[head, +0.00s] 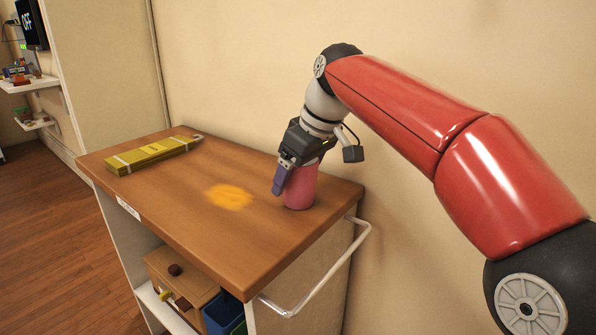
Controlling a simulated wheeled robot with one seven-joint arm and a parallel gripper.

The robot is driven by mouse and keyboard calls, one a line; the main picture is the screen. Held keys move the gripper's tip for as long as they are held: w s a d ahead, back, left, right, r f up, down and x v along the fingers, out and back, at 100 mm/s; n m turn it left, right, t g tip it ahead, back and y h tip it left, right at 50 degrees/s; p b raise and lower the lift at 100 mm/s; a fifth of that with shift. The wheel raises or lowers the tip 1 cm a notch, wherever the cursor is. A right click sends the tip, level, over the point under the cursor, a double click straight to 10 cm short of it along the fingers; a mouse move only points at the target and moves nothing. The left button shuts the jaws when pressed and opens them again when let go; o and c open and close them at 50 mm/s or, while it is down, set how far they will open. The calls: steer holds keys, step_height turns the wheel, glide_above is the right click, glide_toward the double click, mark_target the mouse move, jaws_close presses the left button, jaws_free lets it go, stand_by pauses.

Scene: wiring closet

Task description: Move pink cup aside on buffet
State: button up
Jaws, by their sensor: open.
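The pink cup (301,190) stands upright on the wooden top of the buffet (240,245), near its right end. My gripper (284,181) points down at the cup from above. One purple-grey finger shows in front of the cup's left side. The other finger is hidden, and the gripper body covers the cup's upper part. The gripper is open; I cannot tell whether its fingers touch the cup.
An orange-yellow stain (229,196) lies on the top left of the cup. A yellow strapped bundle (153,155) lies at the far left. A white rail handle (325,278) sticks out at the right end. A wooden box (181,276) sits on the shelf below.

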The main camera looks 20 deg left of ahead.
steer(key=shift+r, duration=0.1)
steer(key=shift+r, duration=0.25)
steer(key=v, duration=1.1)
steer(key=shift+d+r, duration=0.2)
steer(key=shift+r, duration=0.1)
steer(key=shift+s, duration=0.15)
steer(key=s+d+f+m+t+h, duration=0.2)
steer(key=s+d+f+m, duration=0.4)
steer(key=s+d+f, duration=0.4)
steer(key=s+d+f+m+t+h, duration=0.1)
steer(key=s+d+f+m, duration=0.6)
steer(key=d+f, duration=0.9)
steer(key=s+f+h, duration=0.1)
steer(key=s, duration=0.2)
steer(key=shift+t, duration=0.4)
